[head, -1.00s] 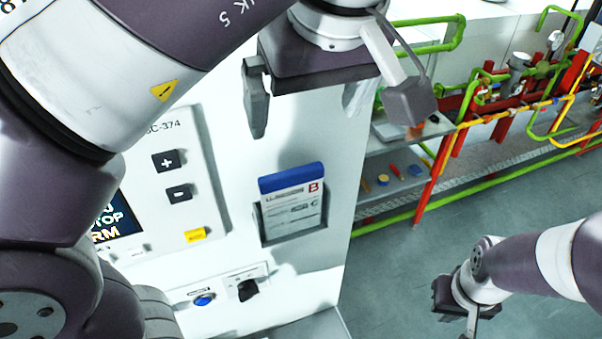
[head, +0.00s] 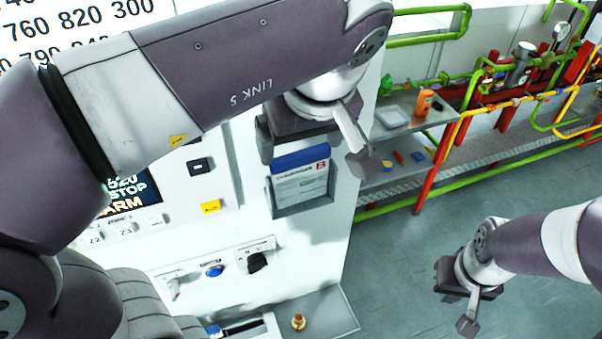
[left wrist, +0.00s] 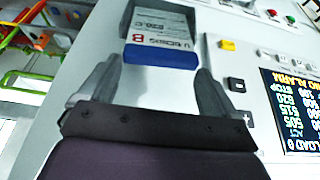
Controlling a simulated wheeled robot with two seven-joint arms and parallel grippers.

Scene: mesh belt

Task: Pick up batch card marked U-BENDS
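The batch card (head: 300,178), white with a blue top band and a red B, stands in a grey holder (head: 305,207) on the white cabinet front. In the left wrist view the card (left wrist: 160,35) appears upside down, its blue band toward my gripper and its text reading U-BENDS. My left gripper (left wrist: 150,85) is open, its two fingers spread wider than the card, with the blue edge just ahead of the gap. In the head view the left gripper (head: 310,145) is above the card. My right gripper (head: 465,305) hangs over the floor at lower right; its finger gap is unclear.
The control panel with display (head: 120,193) and buttons is left of the holder. Knobs (head: 257,262) and a small ledge (head: 325,310) with a brass piece are below. A shelf (head: 400,175) with small items and coloured pipes stand at the right; the floor between is clear.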

